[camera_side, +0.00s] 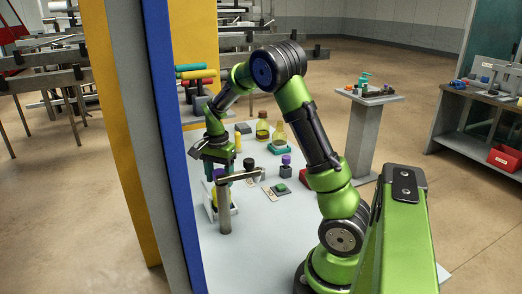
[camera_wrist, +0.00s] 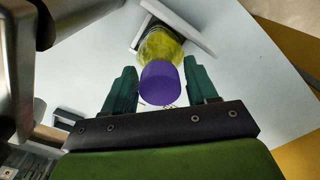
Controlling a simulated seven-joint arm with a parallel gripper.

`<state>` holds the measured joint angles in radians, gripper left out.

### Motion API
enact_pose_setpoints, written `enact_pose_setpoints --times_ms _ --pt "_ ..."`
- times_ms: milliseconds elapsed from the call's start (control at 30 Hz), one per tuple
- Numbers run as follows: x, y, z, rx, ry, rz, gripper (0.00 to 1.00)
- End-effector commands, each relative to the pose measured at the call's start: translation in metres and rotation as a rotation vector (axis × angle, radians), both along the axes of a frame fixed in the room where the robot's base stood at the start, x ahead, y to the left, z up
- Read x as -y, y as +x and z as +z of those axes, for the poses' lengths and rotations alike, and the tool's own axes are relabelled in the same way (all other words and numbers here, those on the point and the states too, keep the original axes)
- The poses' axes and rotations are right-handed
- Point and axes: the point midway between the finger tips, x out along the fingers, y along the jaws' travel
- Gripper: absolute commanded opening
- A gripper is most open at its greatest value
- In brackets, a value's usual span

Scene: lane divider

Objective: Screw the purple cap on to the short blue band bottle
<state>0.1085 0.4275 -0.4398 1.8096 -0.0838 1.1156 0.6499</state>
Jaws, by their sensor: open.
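A purple cap (camera_wrist: 160,84) is between the two fingers of my gripper (camera_wrist: 162,88) in the wrist view, with clear space on both sides. My gripper is open. The cap covers the near end of a bottle with yellow contents (camera_wrist: 163,45); I cannot tell whether it is threaded on. No blue band can be made out. In the side view my gripper (camera_side: 216,168) points down over the same bottle (camera_side: 214,196), and the purple cap (camera_side: 218,174) shows between the fingers. The bottle stands in a white holder (camera_side: 233,209).
A blue-edged divider (camera_side: 176,140) rises on the left.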

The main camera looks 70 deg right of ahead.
Motion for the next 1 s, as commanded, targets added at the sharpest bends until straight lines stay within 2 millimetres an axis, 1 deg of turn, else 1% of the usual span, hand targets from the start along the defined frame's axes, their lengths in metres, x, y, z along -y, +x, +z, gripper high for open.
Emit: enact_pose_setpoints --times_ms 167,400,600,767,1000 --pt "0.0004 -0.0002 0.0001 0.0 0.0 0.131 0.58" --pt "0.0002 -0.0001 0.0 0.0 0.0 0.149 0.58" --pt "0.0002 -0.0002 0.0 0.0 0.0 0.288 0.58" --pt "0.0001 -0.0002 0.0 0.0 0.0 0.292 0.58" --pt "0.0 -0.0001 0.0 0.0 0.0 0.291 0.24"
